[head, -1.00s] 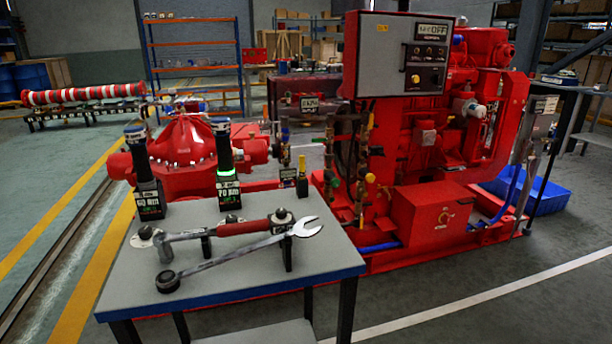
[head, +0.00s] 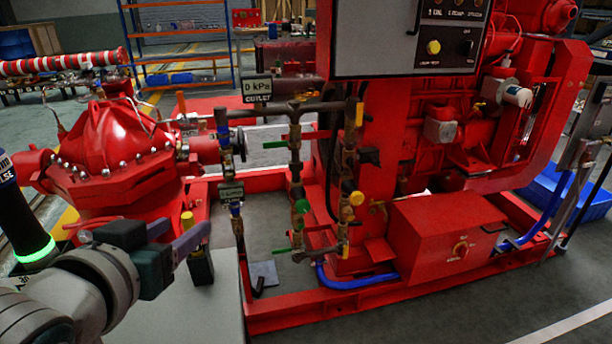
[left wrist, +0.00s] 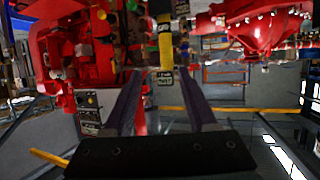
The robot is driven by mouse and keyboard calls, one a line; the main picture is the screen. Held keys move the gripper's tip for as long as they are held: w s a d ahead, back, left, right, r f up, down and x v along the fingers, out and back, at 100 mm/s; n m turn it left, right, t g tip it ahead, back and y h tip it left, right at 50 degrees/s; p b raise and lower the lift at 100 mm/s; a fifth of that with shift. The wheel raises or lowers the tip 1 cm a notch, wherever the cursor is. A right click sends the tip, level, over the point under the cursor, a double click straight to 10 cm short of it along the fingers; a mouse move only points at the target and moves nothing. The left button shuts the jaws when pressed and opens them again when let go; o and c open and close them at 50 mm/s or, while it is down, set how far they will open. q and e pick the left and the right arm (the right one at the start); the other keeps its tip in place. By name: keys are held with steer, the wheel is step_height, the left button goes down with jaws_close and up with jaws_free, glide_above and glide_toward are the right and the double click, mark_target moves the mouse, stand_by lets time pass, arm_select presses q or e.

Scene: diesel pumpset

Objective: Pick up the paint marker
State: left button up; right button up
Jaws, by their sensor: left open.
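The paint marker (head: 188,221) has a yellow top and stands upright in a small black holder (head: 201,266) at the table's edge. My left gripper (head: 178,238) is open, its grey fingers pointing at the marker from the left and partly overlapping it in the head view. In the left wrist view the yellow marker (left wrist: 165,46) appears between the far ends of the two open fingers (left wrist: 160,76). I cannot tell whether either finger touches it. My right gripper is not in view.
The grey tabletop (head: 195,310) shows below the arm. A black torque tool with a green glowing ring (head: 36,252) stands at the left edge. Behind the table are the red pump (head: 105,160), valve pipework (head: 297,170) and the red engine skid (head: 440,230).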

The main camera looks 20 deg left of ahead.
mark_target(186, 229)
arm_select(q)
steer(key=x, duration=0.1)
steer(key=b+x, duration=0.1)
steer(key=x, duration=0.1)
steer(key=shift+a+f, duration=0.15)
steer(key=shift+f, duration=0.2)
steer(key=w+f, duration=0.1)
steer(key=w+a+b, duration=0.1)
steer(key=w+f, duration=0.1)
steer(key=shift+w+a+f+b, duration=0.3)
steer(key=shift+w+a+b, duration=0.05)
steer(key=shift+a+b, duration=0.05)
steer(key=shift+w, duration=0.5)
jaws_close()
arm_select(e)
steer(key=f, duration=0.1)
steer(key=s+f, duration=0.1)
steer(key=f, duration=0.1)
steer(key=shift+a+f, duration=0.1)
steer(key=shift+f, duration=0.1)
